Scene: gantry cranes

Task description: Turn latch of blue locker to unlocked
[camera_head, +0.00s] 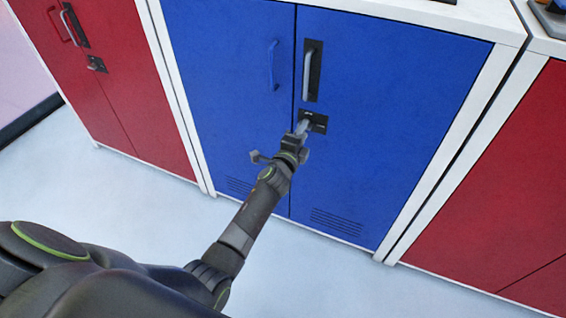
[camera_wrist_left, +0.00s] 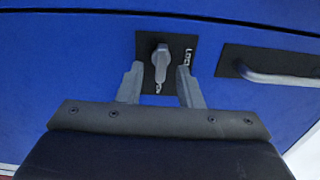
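The blue locker (camera_head: 390,90) stands in the middle of the head view with both doors closed. Its latch sits on a small black plate (camera_head: 319,122) below the black handle plate of the right door. In the left wrist view the grey latch knob (camera_wrist_left: 161,62) points along the picture's vertical, with white lettering on the plate beside it, partly hidden. My left gripper (camera_head: 301,128) reaches the latch from the lower left. In the left wrist view its two fingers (camera_wrist_left: 160,85) are apart, on either side of the knob's lower part, with gaps visible. My right gripper is not in view.
A grey handle (camera_head: 313,72) and a blue handle (camera_head: 273,65) stick out above the latch. Red lockers stand to the left (camera_head: 110,75) and right (camera_head: 505,190). The pale floor (camera_head: 330,270) in front is clear.

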